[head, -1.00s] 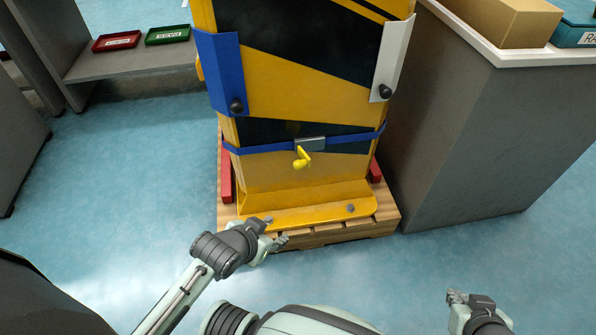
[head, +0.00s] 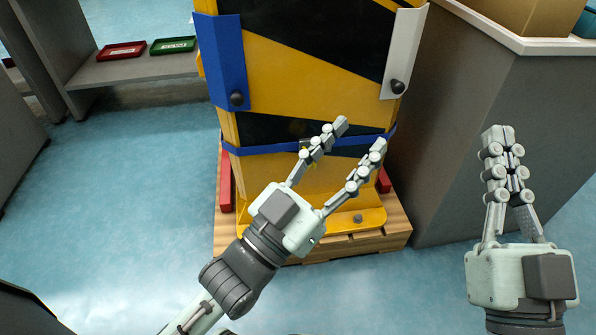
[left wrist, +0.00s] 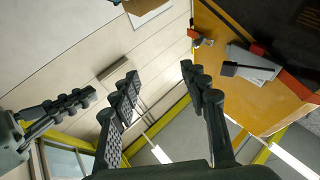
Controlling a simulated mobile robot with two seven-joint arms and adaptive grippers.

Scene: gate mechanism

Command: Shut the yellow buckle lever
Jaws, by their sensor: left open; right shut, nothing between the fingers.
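The buckle (head: 304,143) sits on a blue strap (head: 262,148) around the tall yellow-and-black gate in the head view. Its yellow lever is largely or wholly hidden behind a finger of my left gripper (head: 359,136), so I cannot tell its angle. My left gripper is open and empty, its fingers spread in front of the strap; I cannot tell whether it touches anything. Its open fingers also show in the left wrist view (left wrist: 158,72). My right gripper (head: 498,138) is shut and empty, raised at the right.
The gate stands on a wooden pallet (head: 228,228). A grey counter (head: 460,150) stands close to its right. A red tray (head: 122,50) and a green tray (head: 173,45) lie on a shelf at the upper left. Blue floor is open at the left.

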